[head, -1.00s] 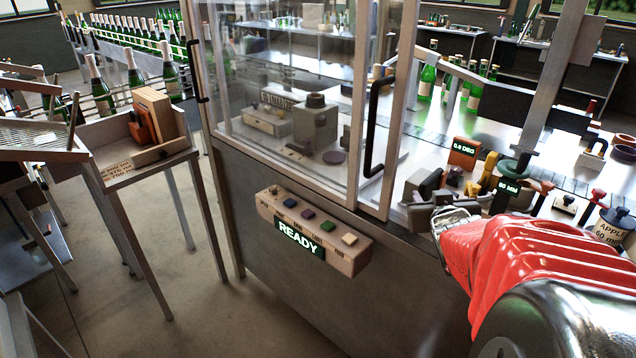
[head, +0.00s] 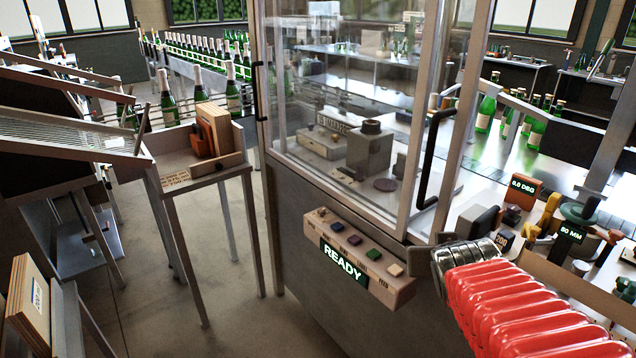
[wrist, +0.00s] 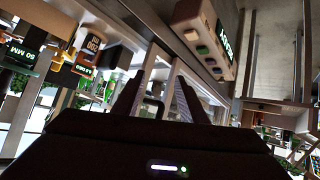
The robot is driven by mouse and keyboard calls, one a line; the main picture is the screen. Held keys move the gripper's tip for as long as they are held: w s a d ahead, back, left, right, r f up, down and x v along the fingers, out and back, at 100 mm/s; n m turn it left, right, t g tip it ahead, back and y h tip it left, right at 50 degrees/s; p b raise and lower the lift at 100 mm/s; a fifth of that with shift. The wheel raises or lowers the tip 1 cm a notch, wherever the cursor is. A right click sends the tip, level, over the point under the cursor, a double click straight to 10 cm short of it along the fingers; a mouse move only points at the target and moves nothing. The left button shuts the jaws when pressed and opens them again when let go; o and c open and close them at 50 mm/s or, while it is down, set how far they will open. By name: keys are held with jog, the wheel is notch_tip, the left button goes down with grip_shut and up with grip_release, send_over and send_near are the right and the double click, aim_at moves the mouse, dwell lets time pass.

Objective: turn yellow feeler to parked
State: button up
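A yellow-orange piece, probably the feeler, shows upside down at the left of the wrist view (wrist: 66,56). My gripper (head: 440,262) is left of the feeler and apart from it, near the corner of the machine cabinet. In the wrist view my gripper (wrist: 158,84) has its two fingers apart, with nothing seen held between them.
A button box reading READY (head: 343,262) juts from the cabinet front. The glazed door has a black handle (head: 433,160). A side stand (head: 200,172) is at left, with bare floor between.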

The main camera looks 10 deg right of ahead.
jog(key=shift+s+a+f, duration=0.1)
jog(key=shift+s+a, duration=0.05)
jog(key=shift+a, duration=0.55)
jog(key=shift+d, duration=0.1)
